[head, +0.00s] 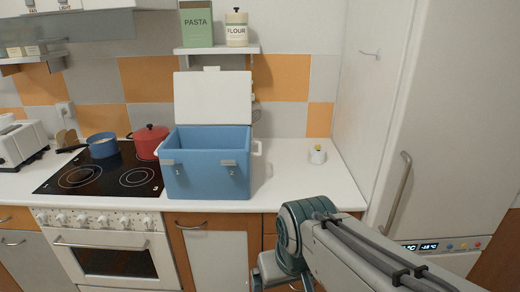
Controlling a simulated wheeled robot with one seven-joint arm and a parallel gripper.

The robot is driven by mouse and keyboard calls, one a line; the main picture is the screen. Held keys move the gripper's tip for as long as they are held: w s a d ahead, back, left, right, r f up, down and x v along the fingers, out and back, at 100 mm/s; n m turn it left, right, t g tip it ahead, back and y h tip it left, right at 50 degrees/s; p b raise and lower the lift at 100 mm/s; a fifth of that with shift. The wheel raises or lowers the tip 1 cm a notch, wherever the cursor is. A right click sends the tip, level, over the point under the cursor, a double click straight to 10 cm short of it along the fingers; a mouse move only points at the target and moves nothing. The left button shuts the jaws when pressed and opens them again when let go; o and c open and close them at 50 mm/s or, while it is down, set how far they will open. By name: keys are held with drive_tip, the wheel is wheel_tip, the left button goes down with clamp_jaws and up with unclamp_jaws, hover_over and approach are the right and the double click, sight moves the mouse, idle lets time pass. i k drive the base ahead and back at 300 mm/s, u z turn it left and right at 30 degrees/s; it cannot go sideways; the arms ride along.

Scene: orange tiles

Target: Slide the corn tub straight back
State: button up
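A small white tub (317,156) with a yellow top stands on the white counter, right of the blue cooler box. It is the likeliest corn tub, but it is too small to read any label. It stands upright, with bare counter around it. My arm reaches in from the lower right and bends down in front of the counter edge. The fingers of my gripper do not show; the arm's end runs down to the bottom edge of the picture. Nothing of mine touches the tub.
A blue cooler box (206,172) with its white lid (213,98) raised stands left of the tub. A red pot (149,142) and a blue pot (102,146) are by the black hob (98,177). A tall white fridge (440,120) stands at right. The tiled wall is behind.

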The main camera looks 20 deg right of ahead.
sight(316, 157)
drive_tip(key=u, duration=0.25)
drive_tip(key=i, duration=0.75)
drive_tip(key=z, duration=0.7)
drive_tip(key=i, duration=0.65)
drive_tip(key=z, duration=0.7)
